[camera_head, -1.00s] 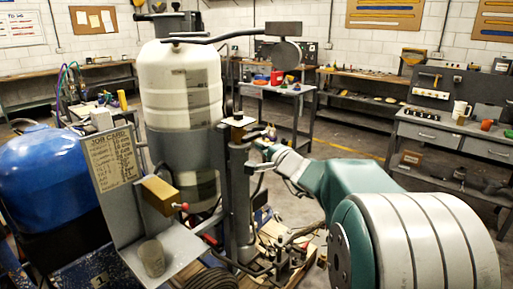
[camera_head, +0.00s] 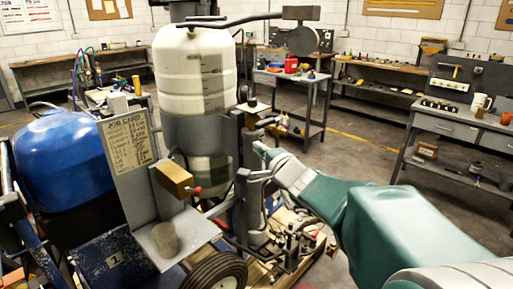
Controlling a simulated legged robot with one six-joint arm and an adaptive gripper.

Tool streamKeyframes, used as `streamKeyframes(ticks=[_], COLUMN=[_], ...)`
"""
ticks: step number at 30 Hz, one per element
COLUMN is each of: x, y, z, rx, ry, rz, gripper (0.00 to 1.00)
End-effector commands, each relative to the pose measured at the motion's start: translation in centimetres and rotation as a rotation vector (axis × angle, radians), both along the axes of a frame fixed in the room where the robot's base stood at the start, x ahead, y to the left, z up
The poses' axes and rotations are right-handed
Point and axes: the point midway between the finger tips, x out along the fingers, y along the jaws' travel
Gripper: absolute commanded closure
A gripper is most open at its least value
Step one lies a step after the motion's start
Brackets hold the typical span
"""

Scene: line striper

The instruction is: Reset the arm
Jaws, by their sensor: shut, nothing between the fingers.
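My teal and grey arm reaches in from the lower right corner. Its far end, my gripper (camera_head: 262,150), is small in view beside the grey upright post of the line striper (camera_head: 240,190). The fingers are shut with nothing between them. I cannot tell whether the gripper touches the post or fittings. The striper carries a white ribbed tank (camera_head: 193,70), a job card (camera_head: 129,141) on a grey panel, and a brass-coloured block (camera_head: 174,180) with a red-tipped pin. A grey cup (camera_head: 165,239) stands on its small shelf.
A blue tank (camera_head: 65,160) is at the left. Hoses and metal parts lie on a wooden pallet (camera_head: 300,250) below my arm. A small grey table (camera_head: 290,80) and a drawer workbench (camera_head: 455,125) stand behind, with open floor between.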

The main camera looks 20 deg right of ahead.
Motion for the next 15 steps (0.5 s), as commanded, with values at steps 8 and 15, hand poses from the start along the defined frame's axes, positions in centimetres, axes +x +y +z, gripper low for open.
streamKeyframes(ticks=[8,15], x=[-0.2,-3.7], y=[0.8,7.6], z=[0.1,-0.3], rx=[-0.018,-0.193], ry=[0.004,0.065], rz=[0.024,0.265], gripper=[1.00,1.00])
